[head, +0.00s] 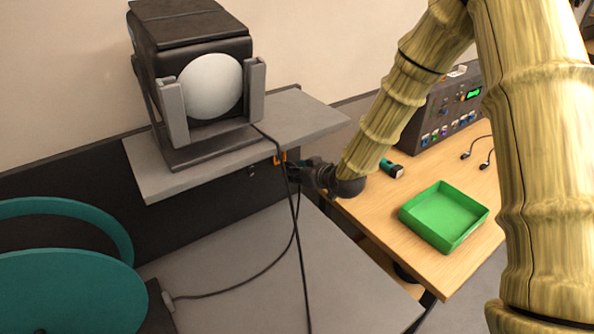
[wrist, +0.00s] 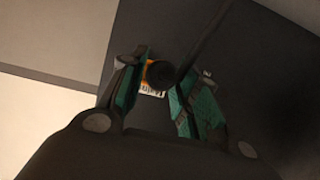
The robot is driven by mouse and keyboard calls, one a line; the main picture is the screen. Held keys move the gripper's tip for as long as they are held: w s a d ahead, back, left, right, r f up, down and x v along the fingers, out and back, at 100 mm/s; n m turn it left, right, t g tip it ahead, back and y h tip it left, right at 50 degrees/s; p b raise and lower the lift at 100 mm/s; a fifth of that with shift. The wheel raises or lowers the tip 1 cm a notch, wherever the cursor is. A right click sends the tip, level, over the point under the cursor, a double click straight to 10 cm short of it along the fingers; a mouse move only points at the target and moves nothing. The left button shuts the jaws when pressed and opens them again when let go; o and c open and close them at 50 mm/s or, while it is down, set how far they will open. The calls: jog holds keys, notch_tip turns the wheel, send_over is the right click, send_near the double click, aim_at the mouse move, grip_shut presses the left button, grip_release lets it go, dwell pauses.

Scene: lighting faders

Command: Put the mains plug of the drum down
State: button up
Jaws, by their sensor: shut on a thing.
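My gripper (head: 300,172) is below the edge of the grey shelf, in front of the dark panel. In the wrist view my gripper (wrist: 161,82) has its green-padded fingers around a dark round plug (wrist: 160,74), with a black cable running up from it. I take this as the drum's mains plug; in the head view it is hidden or too small to make out. The teal cable drum (head: 70,285) is at the lower left. Its dark lead (head: 235,288) runs over the grey surface and rises towards my gripper.
An orange-edged fitting (head: 280,157) is on the panel beside my gripper. A black lamp (head: 195,75) stands on the grey shelf (head: 310,120), its cable hanging down. The wooden table (head: 375,215) holds a green tray (head: 445,216), a torch-like item (head: 391,168) and a control box (head: 440,110). The grey surface (head: 250,235) has free room.

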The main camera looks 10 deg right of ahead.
jog(key=shift+f, duration=0.1)
jog(key=s+f+m+h, duration=0.1)
jog(key=s+f, duration=0.4)
jog(key=s, duration=0.1)
jog(key=s+f+m+h, duration=0.1)
jog(key=s+f+h, duration=0.1)
jog(key=s+f, duration=0.3)
jog(key=s+f+m+t+h, duration=0.1)
jog(key=s+f+m, duration=0.1)
jog(key=s+f, duration=0.3)
jog(key=shift+s+f+h, duration=0.15)
jog(key=shift+s+f, duration=0.05)
jog(key=shift+s, duration=0.6)
jog(key=shift+s+f+h, duration=0.15)
jog(key=shift+s+f, duration=0.05)
jog(key=shift+s, duration=0.6)
jog(key=shift+s+f, duration=0.15)
jog(key=shift+s, duration=0.3)
jog(key=shift+d, duration=0.15)
